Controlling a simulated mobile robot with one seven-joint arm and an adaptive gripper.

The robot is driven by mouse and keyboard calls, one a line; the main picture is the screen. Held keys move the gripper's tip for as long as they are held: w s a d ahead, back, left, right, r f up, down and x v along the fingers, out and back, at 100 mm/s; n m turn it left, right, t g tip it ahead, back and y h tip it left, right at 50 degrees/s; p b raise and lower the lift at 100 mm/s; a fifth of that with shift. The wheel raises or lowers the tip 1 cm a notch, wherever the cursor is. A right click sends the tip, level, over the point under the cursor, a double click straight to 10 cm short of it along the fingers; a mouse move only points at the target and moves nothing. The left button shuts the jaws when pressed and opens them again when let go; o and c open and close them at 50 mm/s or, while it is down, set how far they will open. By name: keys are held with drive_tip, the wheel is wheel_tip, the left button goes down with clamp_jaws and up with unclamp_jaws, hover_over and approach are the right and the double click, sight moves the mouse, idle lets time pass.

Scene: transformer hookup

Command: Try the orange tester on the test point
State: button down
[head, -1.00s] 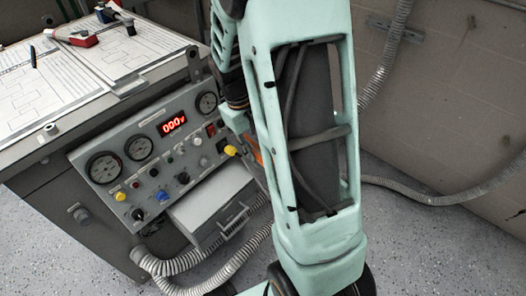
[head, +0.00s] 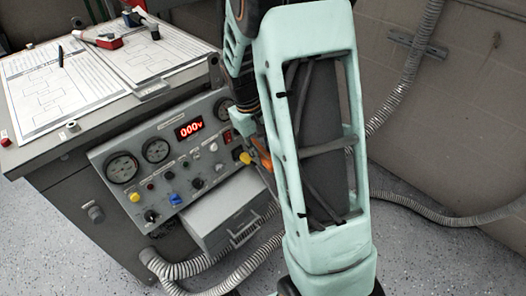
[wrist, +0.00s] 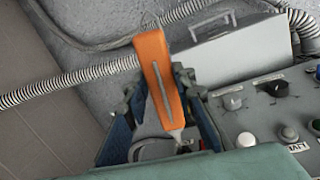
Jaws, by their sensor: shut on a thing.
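My gripper (wrist: 160,92) is shut on the orange tester (wrist: 157,70), a flat bar with a grey stripe. A thin metal tip shows at its lower end in the wrist view. In the head view a small part of the tester (head: 262,157) shows beside my arm, close to the right end of the control panel (head: 165,143). My gripper is mostly hidden there. I cannot make out the test point, nor whether the tip touches anything.
A grey box (head: 222,212) and ribbed hoses (head: 180,268) are below. Papers (head: 50,90) lie on the bench top.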

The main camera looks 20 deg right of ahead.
drive_tip(key=shift+w+a, duration=0.2)
drive_tip(key=shift+w, duration=0.35)
idle(1.6)
